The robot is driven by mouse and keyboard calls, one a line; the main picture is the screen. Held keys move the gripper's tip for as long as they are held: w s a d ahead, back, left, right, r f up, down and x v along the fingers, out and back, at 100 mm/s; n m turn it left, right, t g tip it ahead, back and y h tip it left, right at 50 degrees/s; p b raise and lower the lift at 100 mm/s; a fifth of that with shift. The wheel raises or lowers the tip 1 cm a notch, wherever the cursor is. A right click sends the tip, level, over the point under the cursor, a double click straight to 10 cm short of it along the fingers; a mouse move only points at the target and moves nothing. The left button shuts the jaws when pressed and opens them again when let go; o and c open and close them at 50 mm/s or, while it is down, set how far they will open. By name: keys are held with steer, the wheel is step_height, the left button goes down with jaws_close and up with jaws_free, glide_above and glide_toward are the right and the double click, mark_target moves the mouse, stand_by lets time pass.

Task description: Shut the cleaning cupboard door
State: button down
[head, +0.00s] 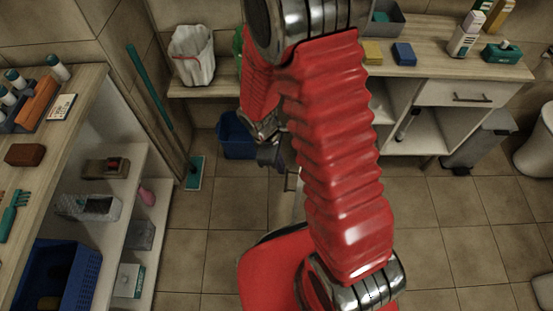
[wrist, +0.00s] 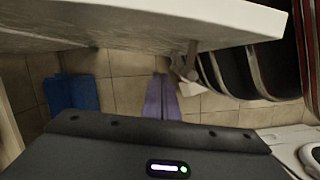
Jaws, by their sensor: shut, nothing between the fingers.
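The cleaning cupboard appears to be the pale unit under the back counter; its open compartment (head: 398,100) shows to the right of my arm. A pale panel (wrist: 190,22), most likely its open door, crosses the top of the wrist view, with a metal handle (wrist: 186,62) on it. In the head view, a narrow strip of this panel (head: 299,205) shows beside my arm, standing out from the unit; the rest is hidden. My gripper (head: 268,156) is low behind my arm. Its purple fingers (wrist: 162,98) are shut and empty, near the handle; contact cannot be told.
A blue bucket (head: 236,136) stands on the floor under the back counter. A teal mop (head: 194,172) leans at the left. An open shelf unit (head: 118,225) fills the left side. A grey pedal bin (head: 482,142) stands at the right. The tiled floor between is clear.

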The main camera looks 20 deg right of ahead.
steer(key=s+d, duration=0.2)
steer(key=d, duration=0.1)
steer(key=shift+d+f, duration=0.1)
steer(key=shift+d, duration=0.15)
steer(key=shift+a, duration=0.1)
steer(key=shift+d, duration=0.2)
